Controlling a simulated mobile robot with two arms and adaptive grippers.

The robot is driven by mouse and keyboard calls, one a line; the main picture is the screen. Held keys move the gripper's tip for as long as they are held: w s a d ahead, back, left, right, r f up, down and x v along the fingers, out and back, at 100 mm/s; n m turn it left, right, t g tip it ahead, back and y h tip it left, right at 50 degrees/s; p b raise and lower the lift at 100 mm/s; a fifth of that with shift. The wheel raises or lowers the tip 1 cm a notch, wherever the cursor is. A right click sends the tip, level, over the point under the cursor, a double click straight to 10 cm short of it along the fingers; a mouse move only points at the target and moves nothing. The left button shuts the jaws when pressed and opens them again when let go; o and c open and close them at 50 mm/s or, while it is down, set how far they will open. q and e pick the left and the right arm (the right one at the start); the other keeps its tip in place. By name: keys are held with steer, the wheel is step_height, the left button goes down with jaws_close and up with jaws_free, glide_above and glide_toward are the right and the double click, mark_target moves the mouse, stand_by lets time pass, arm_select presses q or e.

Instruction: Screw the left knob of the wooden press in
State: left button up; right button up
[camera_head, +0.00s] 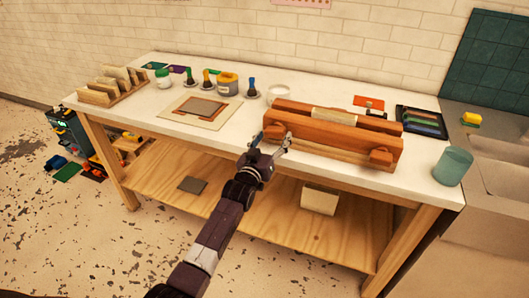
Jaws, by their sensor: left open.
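The wooden press (335,140) lies on the white tabletop, right of the middle, with its long front board facing me. Its left knob (275,131) sits at the left end of the front board, and its right knob (381,157) at the right end. A pale roll or bundle (348,120) lies in the top between the boards. My left gripper (272,143) is open at the table's front edge, just in front of and below the left knob. One finger is left of the knob and one right of it; I cannot tell whether they touch it. My right gripper is not in view.
A framed board (201,112) lies left of the press. Behind it stand small jars and brushes (228,84). A rack of boards (112,86) is at the far left. A teal glass (453,166) and a dark tray (421,122) are at the right, near a sink.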

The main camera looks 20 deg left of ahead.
arm_select(q)
steer(key=s, duration=1)
steer(key=shift+s+a, duration=0.2)
steer(key=shift+s, duration=0.1)
